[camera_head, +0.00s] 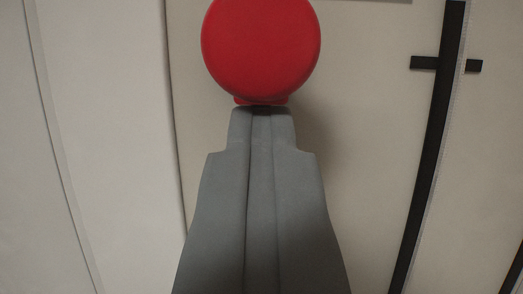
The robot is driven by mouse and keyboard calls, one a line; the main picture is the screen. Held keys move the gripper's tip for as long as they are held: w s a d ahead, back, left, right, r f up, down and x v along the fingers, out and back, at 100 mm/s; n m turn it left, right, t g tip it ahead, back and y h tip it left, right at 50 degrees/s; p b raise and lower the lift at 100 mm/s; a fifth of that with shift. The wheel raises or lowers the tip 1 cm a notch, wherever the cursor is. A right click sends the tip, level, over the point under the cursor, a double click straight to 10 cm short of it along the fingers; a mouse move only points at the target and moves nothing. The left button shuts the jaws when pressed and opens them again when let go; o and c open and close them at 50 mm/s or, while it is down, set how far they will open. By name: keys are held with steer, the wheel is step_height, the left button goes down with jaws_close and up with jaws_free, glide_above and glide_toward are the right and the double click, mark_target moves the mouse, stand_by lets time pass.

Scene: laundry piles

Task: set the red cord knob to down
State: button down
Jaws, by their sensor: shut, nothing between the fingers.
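The red cord knob (261,45) is a large round red ball at the top middle of the camera_head view, its upper edge cut off by the frame. A small red collar shows just under it. My gripper (261,112) is grey and shut, with its fingertips right below the knob and in front of the collar. Nothing shows between the fingers. I cannot tell whether the fingertips touch the knob. No cord is visible.
A pale beige panel (360,190) stands behind the knob. A dark vertical strip (432,130) with short crosspieces runs down the right side. A pale wall (110,130) with thin seams fills the left.

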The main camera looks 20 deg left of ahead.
stand_by(0.3)
steer(key=c, duration=1.1)
jaws_free()
steer(key=v, duration=1.7)
steer(key=shift+s+f, duration=0.1)
steer(key=shift+f, duration=0.1)
